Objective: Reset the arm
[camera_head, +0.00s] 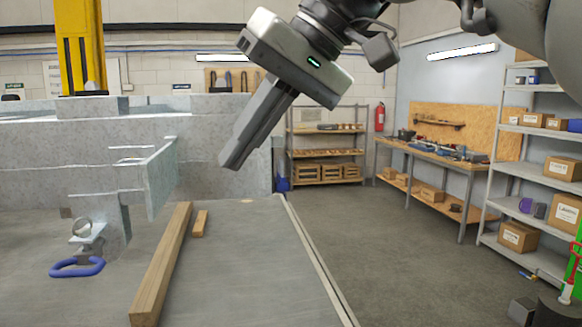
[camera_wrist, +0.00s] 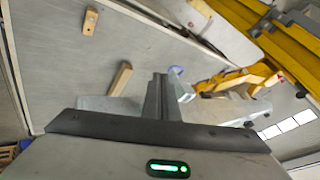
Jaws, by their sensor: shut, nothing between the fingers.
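My gripper (camera_head: 232,165) hangs in the upper middle of the head view, its fingers closed together and pointing down and to the left. Nothing is between the fingers. In the wrist view the closed fingers (camera_wrist: 160,78) show at the centre, above the dark gripper body. The gripper is in the air, apart from the surfaces below it. My arm enters from the upper right of the head view.
A grey surface (camera_head: 245,270) below holds a long wooden beam (camera_head: 163,265) and a short wood block (camera_head: 200,223). Left are a grey metal frame (camera_head: 60,150), a blue ring handle (camera_head: 77,267) and a yellow column (camera_head: 80,50). Shelves (camera_head: 520,180) stand right; open floor lies between.

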